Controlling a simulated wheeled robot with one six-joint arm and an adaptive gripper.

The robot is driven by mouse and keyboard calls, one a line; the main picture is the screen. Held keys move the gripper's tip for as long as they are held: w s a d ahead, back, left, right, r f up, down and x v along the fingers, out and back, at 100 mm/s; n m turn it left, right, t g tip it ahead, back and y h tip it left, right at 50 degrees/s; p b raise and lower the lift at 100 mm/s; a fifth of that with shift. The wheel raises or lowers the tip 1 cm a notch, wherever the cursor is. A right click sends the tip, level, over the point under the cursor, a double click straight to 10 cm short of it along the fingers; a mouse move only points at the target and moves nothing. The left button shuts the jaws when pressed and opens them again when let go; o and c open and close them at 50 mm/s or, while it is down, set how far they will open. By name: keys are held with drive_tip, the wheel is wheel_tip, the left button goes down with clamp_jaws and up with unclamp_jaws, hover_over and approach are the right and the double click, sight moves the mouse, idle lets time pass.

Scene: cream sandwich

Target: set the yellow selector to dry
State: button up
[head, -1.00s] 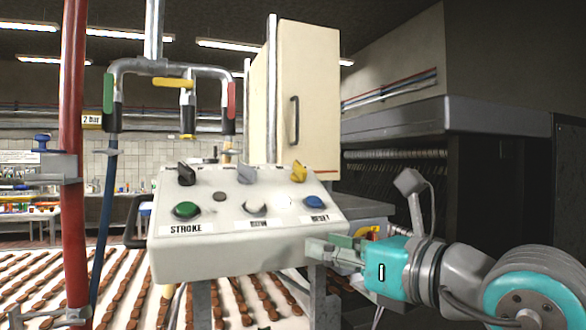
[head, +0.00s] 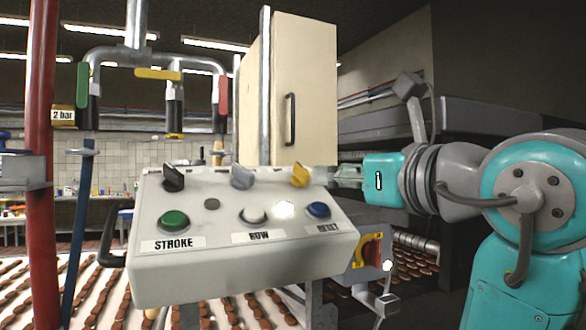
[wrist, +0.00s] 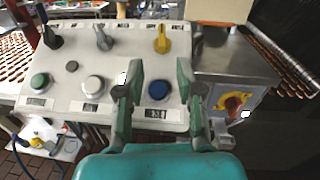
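The yellow selector (head: 299,175) is a small knob at the right end of the upper row on the slanted white control panel (head: 190,278). In the wrist view the yellow selector (wrist: 162,40) stands nearly upright, its handle pointing toward the panel's far edge. The markings around it are too small to read. My gripper (head: 338,174) is just right of the panel, at about the selector's height. In the wrist view my gripper (wrist: 160,78) is open and empty. Its fingers lie either side of the blue button (wrist: 158,91), with the selector beyond their tips, apart from them.
A black selector (head: 173,177) and a grey selector (head: 242,177) share the row. Below are a green button (head: 174,221), a white button (head: 253,214) and the blue button. A red rotary switch (head: 370,251) is right of the panel. A cream cabinet (head: 310,100) stands behind.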

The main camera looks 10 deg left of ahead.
sight(303, 168)
drive_tip(key=shift+w+a+r, duration=0.2)
drive_tip(key=shift+w+r, duration=0.1)
drive_tip(key=shift+w, duration=0.05)
drive_tip(key=x, duration=1)
drive_tip(key=shift+w, duration=0.1)
clamp_jaws()
